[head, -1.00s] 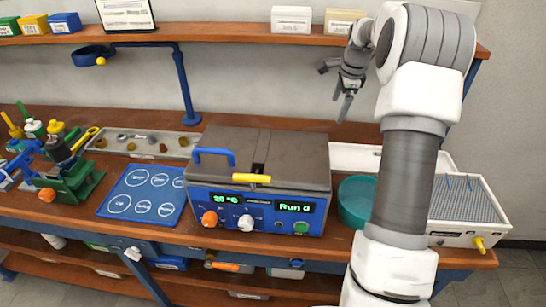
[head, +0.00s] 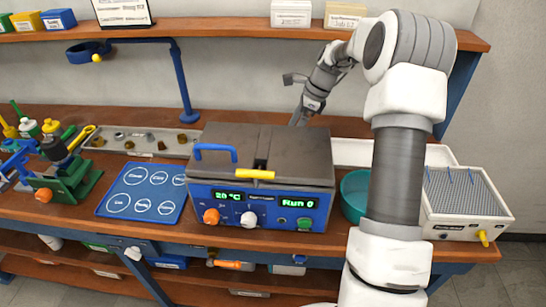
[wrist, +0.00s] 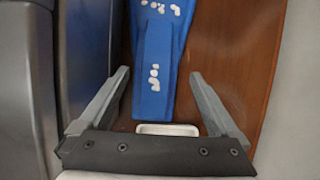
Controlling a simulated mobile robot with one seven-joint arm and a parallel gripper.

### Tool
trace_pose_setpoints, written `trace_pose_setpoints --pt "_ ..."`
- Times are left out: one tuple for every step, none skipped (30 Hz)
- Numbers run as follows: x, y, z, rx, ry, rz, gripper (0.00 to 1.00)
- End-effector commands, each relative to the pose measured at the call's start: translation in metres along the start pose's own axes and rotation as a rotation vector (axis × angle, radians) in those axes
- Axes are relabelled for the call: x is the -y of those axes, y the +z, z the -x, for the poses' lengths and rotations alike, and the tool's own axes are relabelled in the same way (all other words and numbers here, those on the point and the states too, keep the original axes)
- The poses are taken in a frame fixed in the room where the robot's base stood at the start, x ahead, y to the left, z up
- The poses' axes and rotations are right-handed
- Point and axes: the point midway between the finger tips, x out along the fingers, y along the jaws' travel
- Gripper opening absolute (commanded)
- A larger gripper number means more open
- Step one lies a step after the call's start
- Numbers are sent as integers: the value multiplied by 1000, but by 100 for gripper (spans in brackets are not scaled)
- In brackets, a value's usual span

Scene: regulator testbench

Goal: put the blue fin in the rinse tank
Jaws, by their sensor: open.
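A blue fin (wrist: 158,65) with white marks shows in the wrist view, narrowing toward my gripper, over a brown wooden surface. My gripper (wrist: 158,80) is open, with one finger on each side of the fin's narrow end. In the head view my gripper (head: 299,119) points down behind the right rear of the blue heated bath (head: 260,205); the fin is hidden there. A teal round tub (head: 354,197), partly behind my arm, stands right of the bath. No label shows which vessel is the rinse tank.
The bath has a grey lid with blue and yellow handles (head: 255,175). A white tray (head: 352,152) lies behind the tub. A white pegged rack (head: 465,205) stands at right. A blue mat (head: 145,190) and a parts tray (head: 143,142) are at left. A shelf (head: 230,32) runs above.

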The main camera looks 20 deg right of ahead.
Motion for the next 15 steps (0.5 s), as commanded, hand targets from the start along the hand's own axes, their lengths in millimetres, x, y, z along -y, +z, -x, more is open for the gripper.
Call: trace_pose_setpoints --pt "0 0 -4 0 0 0 98" --pt "0 0 -6 0 -1 0 98" --pt "0 0 -7 0 -1 0 98" --pt "0 0 -9 0 0 0 98" --pt "-1 -1 -11 0 0 -1 98" --pt "-2 -2 -15 1 1 -2 98" --pt "-2 -3 -20 1 1 -2 98" --pt "-4 -4 -24 1 2 -3 98" --pt "-5 -6 -30 1 2 -2 98" --pt "-6 -7 -35 1 2 -2 98" --pt "-7 -8 -40 0 2 -3 98" --pt "-6 -7 -46 1 1 -2 98" --pt "-6 -7 -49 1 2 -2 98" --pt "-6 -7 -52 1 2 -1 98" --pt "-6 -6 -55 1 0 -1 98"
